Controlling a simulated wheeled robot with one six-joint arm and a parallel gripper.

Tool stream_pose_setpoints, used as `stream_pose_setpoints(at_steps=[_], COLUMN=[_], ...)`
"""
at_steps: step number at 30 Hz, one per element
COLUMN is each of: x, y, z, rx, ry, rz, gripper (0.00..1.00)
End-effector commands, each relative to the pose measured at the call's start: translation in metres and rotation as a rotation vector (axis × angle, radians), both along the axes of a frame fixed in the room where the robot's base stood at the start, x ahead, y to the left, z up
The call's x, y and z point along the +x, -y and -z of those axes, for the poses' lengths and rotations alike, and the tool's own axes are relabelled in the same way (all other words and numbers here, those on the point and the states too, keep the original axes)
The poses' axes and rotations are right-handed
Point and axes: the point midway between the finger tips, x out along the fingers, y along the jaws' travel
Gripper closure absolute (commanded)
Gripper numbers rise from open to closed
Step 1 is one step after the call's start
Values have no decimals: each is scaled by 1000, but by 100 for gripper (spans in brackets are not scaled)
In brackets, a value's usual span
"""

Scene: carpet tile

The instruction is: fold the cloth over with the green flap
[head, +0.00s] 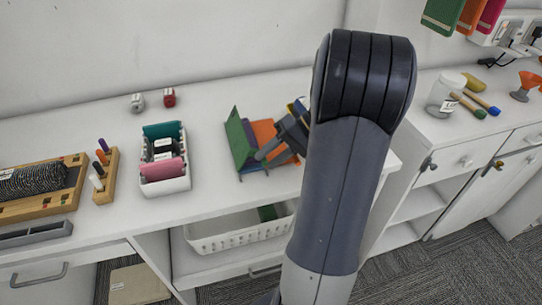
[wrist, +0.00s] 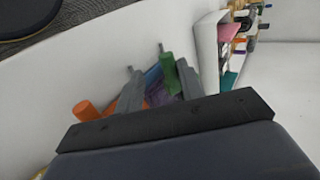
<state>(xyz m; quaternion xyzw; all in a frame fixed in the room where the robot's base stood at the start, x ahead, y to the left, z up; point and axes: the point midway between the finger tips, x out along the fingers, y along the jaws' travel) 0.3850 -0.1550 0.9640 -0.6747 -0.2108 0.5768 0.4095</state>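The cloth lies on the white counter in the head view. Its green flap (head: 239,140) stands up tilted on the left, with an orange part (head: 264,131) to the right and blue along the lower edge. My gripper (head: 268,150) is over the right side of the cloth, pointing down-left; my arm hides part of this area. In the wrist view my gripper's two grey fingers (wrist: 157,80) are spread apart. Green (wrist: 168,76) and purple-blue (wrist: 157,94) surfaces show between them, with an orange piece (wrist: 86,110) to the left. Contact with the cloth cannot be told.
A white basket (head: 166,185) with teal and pink items stands left of the cloth. Farther left are a pen holder (head: 105,175) and a wooden tray (head: 42,190). A jar (head: 445,95) stands on the right counter. Counter in front of the cloth is clear.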

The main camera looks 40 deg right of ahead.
Motion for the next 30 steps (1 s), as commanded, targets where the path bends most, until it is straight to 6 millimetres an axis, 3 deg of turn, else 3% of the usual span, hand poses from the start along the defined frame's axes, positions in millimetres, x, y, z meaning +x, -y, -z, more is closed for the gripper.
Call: stream_pose_setpoints(at_steps=[16, 30], x=[-23, -27], y=[70, 81], z=[-55, -64], rx=[-2, 0], ry=[0, -1], rz=[3, 1], gripper=[64, 64])
